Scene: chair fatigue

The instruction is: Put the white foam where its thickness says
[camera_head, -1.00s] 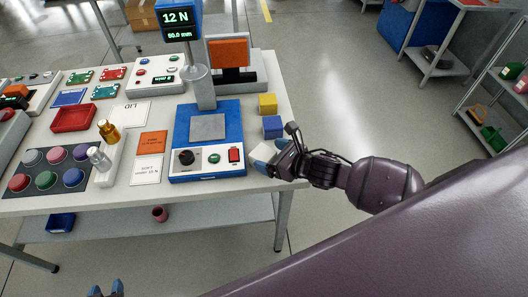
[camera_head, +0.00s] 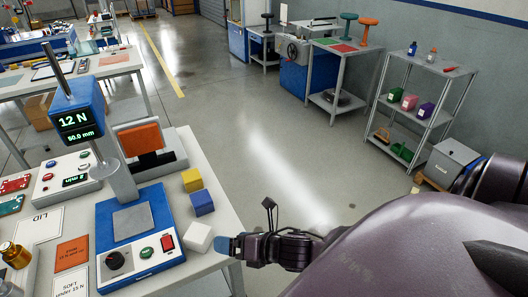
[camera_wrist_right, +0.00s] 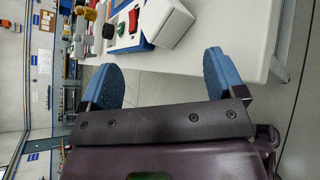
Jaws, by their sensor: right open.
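The white foam block (camera_head: 198,237) sits on the table near its right edge, beside the blue tester (camera_head: 140,240). It also shows in the right wrist view (camera_wrist_right: 170,20), ahead of the fingers. The tester display (camera_head: 77,122) reads 12 N and 50.0 mm, and its grey plate (camera_head: 132,220) is bare. My right gripper (camera_head: 229,245) is open and empty, just right of the white block; both blue fingers show apart in the wrist view (camera_wrist_right: 163,77). A white card (camera_head: 70,285) reads SOFT under 15 N; an orange card (camera_head: 72,253) lies above it. My left gripper is out of view.
Blue (camera_head: 202,203) and yellow (camera_head: 192,180) blocks stand behind the white one. A shelf (camera_head: 425,85) with green, pink and purple containers stands at the right. The floor between is clear.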

